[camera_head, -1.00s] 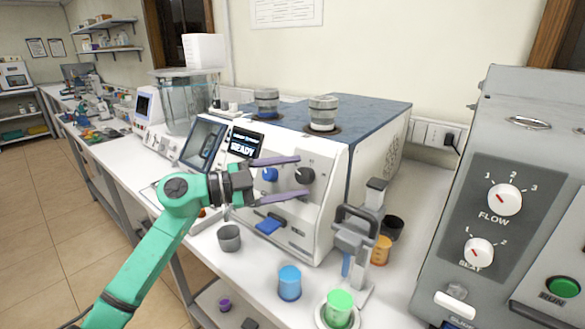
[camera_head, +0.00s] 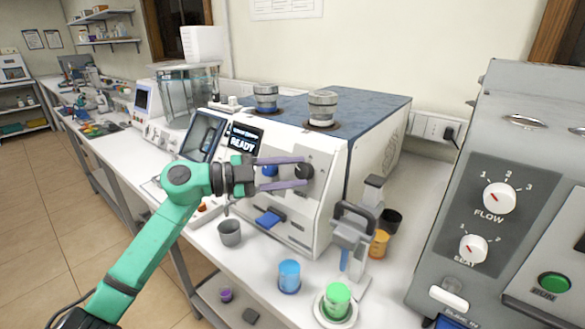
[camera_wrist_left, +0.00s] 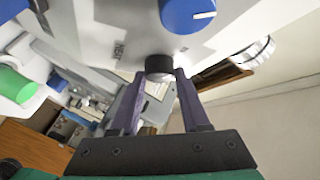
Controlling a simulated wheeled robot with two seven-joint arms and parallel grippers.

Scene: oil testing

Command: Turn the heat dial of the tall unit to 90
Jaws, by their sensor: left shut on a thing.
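The white unit (camera_head: 325,200) with a blue-grey top stands mid-bench. My left gripper (camera_head: 304,172) reaches in from the left and is shut on the black dial. The wrist view shows the black dial (camera_wrist_left: 158,64) between the tips of my left gripper (camera_wrist_left: 159,76), with the blue dial (camera_wrist_left: 188,14) beside it. The black dial's pointer and setting are not readable. My right gripper is out of view.
A grey unit (camera_head: 455,130) with white dials, one marked FLOW, stands at the right. A clamp-like stand (camera_head: 352,240), a blue cup (camera_head: 289,276), a green cup (camera_head: 337,298) and a grey cup (camera_head: 229,232) stand in front of the white unit. A READY screen (camera_head: 244,140) is lit.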

